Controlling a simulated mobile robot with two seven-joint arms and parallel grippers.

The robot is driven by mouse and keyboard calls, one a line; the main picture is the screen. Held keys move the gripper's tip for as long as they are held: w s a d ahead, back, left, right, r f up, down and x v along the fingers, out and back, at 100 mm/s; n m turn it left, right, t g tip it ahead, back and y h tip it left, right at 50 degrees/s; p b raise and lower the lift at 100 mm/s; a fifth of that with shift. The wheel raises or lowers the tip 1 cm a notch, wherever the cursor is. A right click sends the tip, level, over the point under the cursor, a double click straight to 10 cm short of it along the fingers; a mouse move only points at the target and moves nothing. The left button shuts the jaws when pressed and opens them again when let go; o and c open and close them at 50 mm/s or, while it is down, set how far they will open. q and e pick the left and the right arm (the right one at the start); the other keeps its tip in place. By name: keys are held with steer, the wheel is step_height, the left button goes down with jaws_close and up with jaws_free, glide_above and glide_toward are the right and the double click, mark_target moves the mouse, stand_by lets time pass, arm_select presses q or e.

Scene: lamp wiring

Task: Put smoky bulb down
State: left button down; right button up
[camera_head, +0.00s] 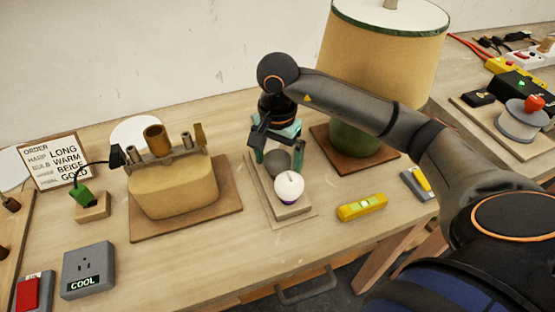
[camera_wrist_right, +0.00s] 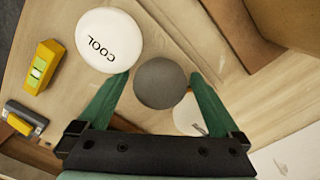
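The smoky bulb (camera_head: 277,163) is a dark grey globe in the wooden bulb rack (camera_head: 292,212); it also shows in the right wrist view (camera_wrist_right: 160,83). My right gripper (camera_head: 278,158) points down over it, with one green finger on each side. In the wrist view the fingers (camera_wrist_right: 160,78) stand apart with a narrow gap on both sides of the bulb, so they look open. The bulb's base and its seat are hidden below the globe. My left gripper is not in view.
A white bulb marked COOL (camera_wrist_right: 109,41) stands close beside the smoky one. Another pale bulb (camera_wrist_right: 190,115) is partly hidden on the other side. A yellow level (camera_head: 362,207) lies right of the rack, a beige lamp base (camera_head: 172,192) left, and a large shaded lamp (camera_head: 378,50) behind.

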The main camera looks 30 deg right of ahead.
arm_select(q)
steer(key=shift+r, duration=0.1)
arm_select(e)
steer(key=shift+r, duration=0.1)
steer(key=shift+r+p, duration=0.25)
steer(key=shift+p, duration=0.1)
step_height(320, 180, up, 5)
steer(key=p, duration=0.3)
step_height(320, 180, up, 6)
steer(key=p, duration=0.3)
steer(key=shift+f+p, duration=0.1)
steer(key=shift+p, duration=0.3)
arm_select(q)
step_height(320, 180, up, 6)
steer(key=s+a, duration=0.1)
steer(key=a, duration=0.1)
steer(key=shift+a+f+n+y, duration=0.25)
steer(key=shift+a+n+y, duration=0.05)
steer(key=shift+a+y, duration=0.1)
arm_select(e)
steer(key=shift+r, duration=0.45)
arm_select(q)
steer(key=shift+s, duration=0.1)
